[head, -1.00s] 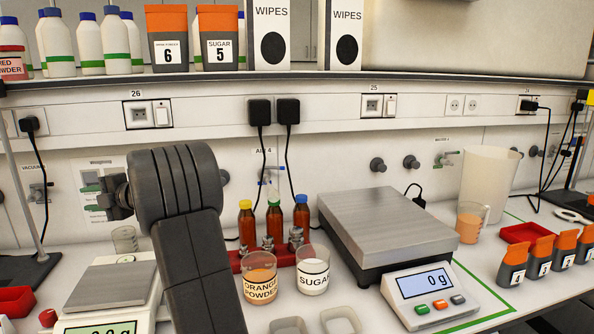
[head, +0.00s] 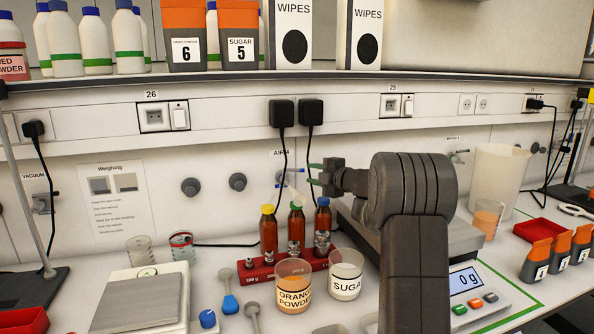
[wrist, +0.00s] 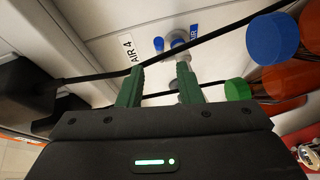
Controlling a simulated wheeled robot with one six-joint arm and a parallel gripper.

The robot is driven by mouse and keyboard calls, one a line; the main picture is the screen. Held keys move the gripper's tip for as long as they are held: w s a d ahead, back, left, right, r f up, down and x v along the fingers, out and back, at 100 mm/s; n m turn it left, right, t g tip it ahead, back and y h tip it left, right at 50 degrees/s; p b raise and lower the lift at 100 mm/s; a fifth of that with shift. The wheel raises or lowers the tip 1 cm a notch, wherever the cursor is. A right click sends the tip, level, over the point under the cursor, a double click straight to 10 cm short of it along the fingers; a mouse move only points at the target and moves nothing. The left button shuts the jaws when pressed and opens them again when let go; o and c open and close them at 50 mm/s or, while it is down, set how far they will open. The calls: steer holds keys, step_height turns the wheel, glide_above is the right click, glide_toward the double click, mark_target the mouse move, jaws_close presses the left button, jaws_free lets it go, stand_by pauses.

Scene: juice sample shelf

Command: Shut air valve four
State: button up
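Air valve four shows in the wrist view as a grey fitting (wrist: 178,40) with blue parts, on the white wall panel beside the label "AIR 4" (wrist: 128,46). The lever's exact angle is too small to tell.
A black cable (wrist: 232,37) runs across the wall close to the fingers. Capped brown bottles (head: 268,235) stand in a red rack below the valve. Black plugs (head: 282,113) are above. A balance (head: 140,300) and labelled beakers (head: 293,285) occupy the bench.

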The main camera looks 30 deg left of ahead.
mark_target(299, 171)
steer(key=p+x, duration=0.1)
steer(key=x, duration=0.7)
steer(key=shift+w+a, duration=0.15)
steer(key=shift+a, duration=0.05)
jaws_close()
